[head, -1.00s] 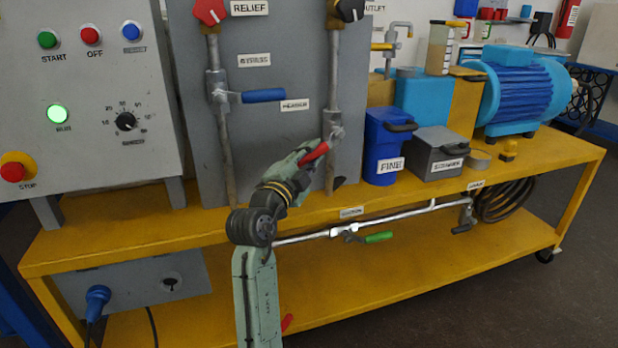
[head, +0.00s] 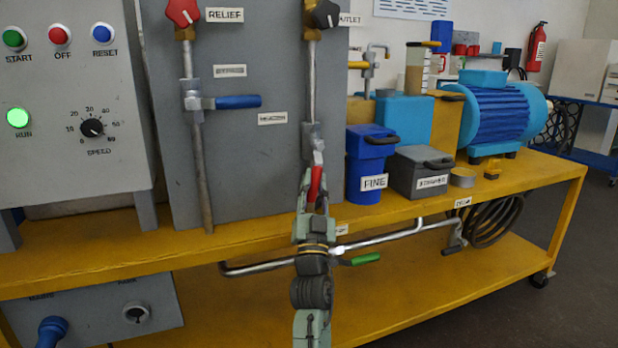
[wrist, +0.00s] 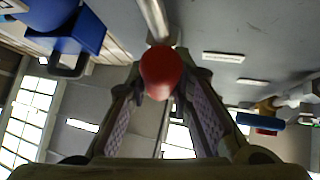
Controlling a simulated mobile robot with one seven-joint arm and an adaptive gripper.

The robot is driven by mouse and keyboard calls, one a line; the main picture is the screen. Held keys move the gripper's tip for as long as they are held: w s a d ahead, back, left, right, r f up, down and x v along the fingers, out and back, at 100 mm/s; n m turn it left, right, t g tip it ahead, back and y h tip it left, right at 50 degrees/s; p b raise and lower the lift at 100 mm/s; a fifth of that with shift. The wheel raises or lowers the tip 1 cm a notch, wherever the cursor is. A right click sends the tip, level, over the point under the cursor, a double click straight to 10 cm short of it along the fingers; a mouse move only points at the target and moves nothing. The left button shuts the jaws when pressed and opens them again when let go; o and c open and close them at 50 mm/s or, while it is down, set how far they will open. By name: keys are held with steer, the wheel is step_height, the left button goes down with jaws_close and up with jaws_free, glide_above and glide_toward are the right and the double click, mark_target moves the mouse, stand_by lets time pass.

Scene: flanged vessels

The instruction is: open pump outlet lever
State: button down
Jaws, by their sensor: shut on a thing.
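The red lever (head: 316,183) hangs almost straight down from a valve on the vertical pipe under the black outlet knob (head: 323,15). My gripper (head: 314,207) is shut on the lower part of this red lever. In the wrist view the rounded red end of the lever (wrist: 160,74) sits between the two textured fingers, and the pipe shows beyond it. The small label (head: 272,118) to the left of the valve is too blurred to read surely.
A blue-handled bypass lever (head: 238,101) lies level to the left. A green-handled lever (head: 361,259) is on the low pipe beside my wrist. A blue bin (head: 371,165) and grey bin (head: 418,172) stand on the yellow bench (head: 545,187) to the right.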

steer(key=shift+w+d+n+t+y+p, duration=0.1)
steer(key=shift+d+n+y+p, duration=0.35)
steer(key=shift+n+y, duration=0.45)
steer(key=shift+w+d+n+t+y+p, duration=0.15)
steer(key=shift+d+n+y+p, duration=0.15)
steer(key=shift+n+y+p, duration=0.55)
steer(key=shift+w+d+n+t+y+p, duration=0.1)
steer(key=shift+d+n+y+p, duration=0.3)
steer(key=shift+n+y, duration=0.5)
steer(key=shift+n, duration=0.35)
steer(key=c, duration=1.4)
jaws_free()
steer(key=shift+f, duration=0.1)
steer(key=shift+a, duration=0.1)
steer(key=shift+y, duration=0.35)
step_height(320, 180, up, 10)
steer(key=shift+r, duration=0.1)
